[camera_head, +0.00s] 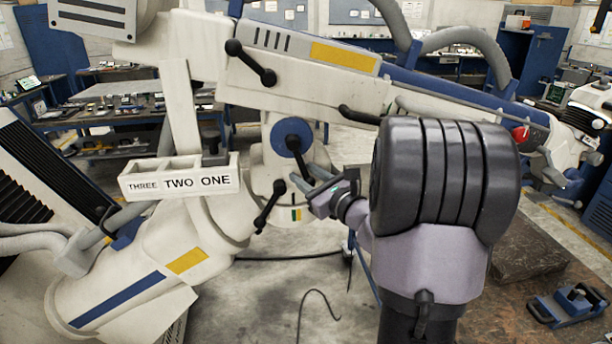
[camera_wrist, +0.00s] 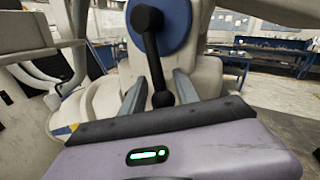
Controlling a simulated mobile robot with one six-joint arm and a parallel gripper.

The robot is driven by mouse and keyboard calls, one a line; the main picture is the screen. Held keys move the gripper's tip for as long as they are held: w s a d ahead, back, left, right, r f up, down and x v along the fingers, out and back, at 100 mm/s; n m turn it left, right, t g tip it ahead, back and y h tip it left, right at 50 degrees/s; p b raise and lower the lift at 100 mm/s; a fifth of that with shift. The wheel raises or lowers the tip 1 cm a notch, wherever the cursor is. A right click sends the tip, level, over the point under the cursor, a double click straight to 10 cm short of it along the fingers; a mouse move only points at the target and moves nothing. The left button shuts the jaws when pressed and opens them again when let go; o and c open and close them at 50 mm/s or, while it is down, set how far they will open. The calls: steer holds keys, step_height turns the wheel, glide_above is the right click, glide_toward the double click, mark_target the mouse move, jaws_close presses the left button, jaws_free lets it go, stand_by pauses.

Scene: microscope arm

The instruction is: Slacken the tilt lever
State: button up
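A black lever (camera_wrist: 153,58) with a ball at each end is mounted on a blue disc (camera_wrist: 175,22) in the wrist view. The disc (camera_head: 292,136) also shows in the head view, on the cream joint of the large microscope arm. No label shows whether this is the tilt lever. My gripper (camera_wrist: 160,82) is open, its two grey fingers on either side of the lever's lower part. The lower ball (camera_wrist: 163,99) lies between the fingers, with a visible gap on both sides. In the head view, my gripper (camera_head: 305,175) reaches the lever from the right.
A second black lever (camera_head: 270,206) hangs just left of my gripper, and a third (camera_head: 250,62) sits higher on the arm. A cream tray (camera_head: 180,184) marked THREE, TWO, ONE stands left.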

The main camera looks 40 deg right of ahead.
jaws_close()
